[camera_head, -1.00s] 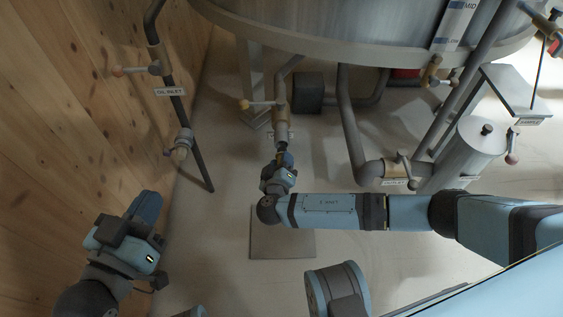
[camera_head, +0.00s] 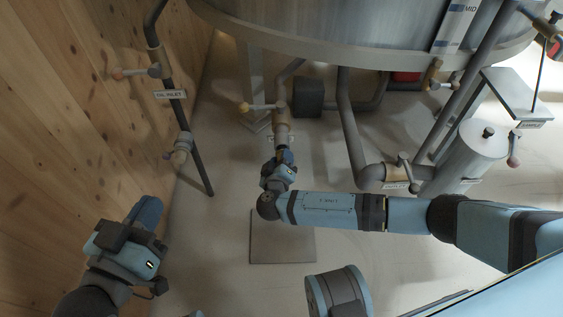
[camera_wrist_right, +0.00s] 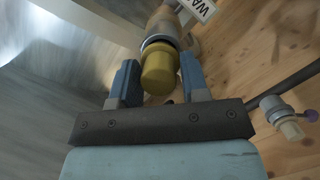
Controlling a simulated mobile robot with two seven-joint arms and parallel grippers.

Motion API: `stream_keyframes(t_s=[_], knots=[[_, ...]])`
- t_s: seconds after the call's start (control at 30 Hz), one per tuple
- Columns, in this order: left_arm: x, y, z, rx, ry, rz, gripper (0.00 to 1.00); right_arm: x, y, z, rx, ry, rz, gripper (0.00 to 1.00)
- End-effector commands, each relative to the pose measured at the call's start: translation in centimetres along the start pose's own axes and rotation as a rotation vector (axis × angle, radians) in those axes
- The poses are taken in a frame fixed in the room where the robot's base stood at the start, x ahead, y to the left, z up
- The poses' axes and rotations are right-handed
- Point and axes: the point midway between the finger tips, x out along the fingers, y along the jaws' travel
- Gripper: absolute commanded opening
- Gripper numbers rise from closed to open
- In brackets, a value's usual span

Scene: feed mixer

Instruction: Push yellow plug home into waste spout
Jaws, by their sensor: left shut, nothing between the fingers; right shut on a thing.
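The waste spout (camera_head: 282,133) points down below the tank in the head view. In the right wrist view the spout's pale end (camera_wrist_right: 163,25) has a grey collar, with the yellow plug (camera_wrist_right: 158,70) at its mouth. How deep the plug sits inside is hidden. My right gripper (camera_wrist_right: 159,82) is shut on the plug, one blue finger on each side. In the head view my right gripper (camera_head: 284,156) is just below the spout and hides the plug. My left gripper (camera_head: 148,210) is shut and empty, low at the left, well away from the spout.
The outlet pipe (camera_head: 350,130) and a grey cylinder (camera_head: 470,155) are to the right. The floor below is mostly clear.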

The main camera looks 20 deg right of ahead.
Motion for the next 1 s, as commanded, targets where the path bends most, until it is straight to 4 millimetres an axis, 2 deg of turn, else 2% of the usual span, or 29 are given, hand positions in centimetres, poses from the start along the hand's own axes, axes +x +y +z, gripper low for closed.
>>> stream_keyframes(t_s=[0.57,0.6,0.7,1.0], knots=[[0.0,-0.1,0.6,0.0,0.0,0.0,0.0,1.4,0.0,-0.3,0.0,0.0,0.0,0.13],[0.0,-0.1,0.6,0.0,0.0,0.0,0.0,1.4,0.0,-0.4,0.0,0.001,0.0,0.48],[0.0,-0.1,0.6,0.0,0.0,0.0,0.0,1.4,0.0,-0.4,0.0,0.001,0.0,0.71],[0.0,-0.1,0.6,0.002,0.0,-0.001,0.0,1.4,0.0,-0.3,-0.001,0.0,0.0,0.71]])
